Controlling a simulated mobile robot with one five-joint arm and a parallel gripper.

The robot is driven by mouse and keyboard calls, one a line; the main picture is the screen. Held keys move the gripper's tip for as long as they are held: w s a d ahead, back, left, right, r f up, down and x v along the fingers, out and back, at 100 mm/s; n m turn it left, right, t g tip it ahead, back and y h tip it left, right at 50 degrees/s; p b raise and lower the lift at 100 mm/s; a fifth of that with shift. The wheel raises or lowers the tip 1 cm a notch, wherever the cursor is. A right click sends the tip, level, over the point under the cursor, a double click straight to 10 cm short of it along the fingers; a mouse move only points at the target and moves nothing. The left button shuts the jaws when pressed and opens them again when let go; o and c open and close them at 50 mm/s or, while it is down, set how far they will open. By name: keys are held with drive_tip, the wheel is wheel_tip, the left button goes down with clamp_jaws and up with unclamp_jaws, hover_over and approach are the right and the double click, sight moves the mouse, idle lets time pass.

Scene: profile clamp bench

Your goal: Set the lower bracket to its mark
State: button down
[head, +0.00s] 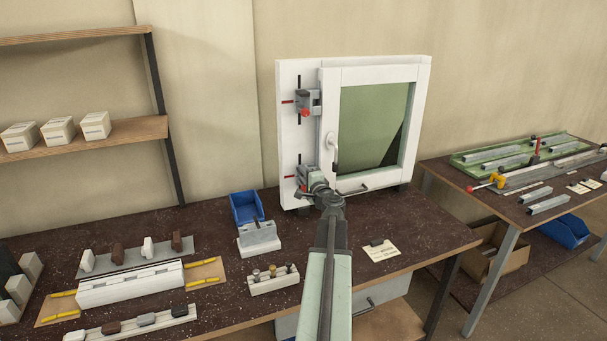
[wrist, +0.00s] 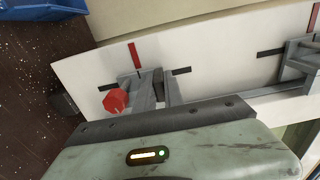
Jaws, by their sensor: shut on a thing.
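The lower bracket (head: 309,176) is a grey metal piece with a red knob, low on the white panel left of the window frame. It also shows in the wrist view (wrist: 158,88), with its red knob (wrist: 116,101) to the left. A red line (wrist: 134,55) and black lines (wrist: 182,71) on the panel meet around it; whether it is exactly on them I cannot tell. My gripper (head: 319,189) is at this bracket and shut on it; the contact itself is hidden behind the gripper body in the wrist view.
The upper bracket (head: 307,103) sits higher on the same panel (head: 288,140), beside its own red and black lines. The window frame (head: 422,110) has a white handle (head: 333,153). A blue bin (head: 246,208) and a grey block (head: 258,238) stand left on the dark bench.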

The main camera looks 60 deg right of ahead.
drive_tip(key=c, duration=1.4)
unclamp_jaws()
drive_tip(key=shift+c, duration=0.2)
drive_tip(key=shift+s+a, duration=0.1)
drive_tip(key=v, duration=0.7)
drive_tip(key=shift+s+a, duration=0.2)
drive_tip(key=shift+s, duration=0.05)
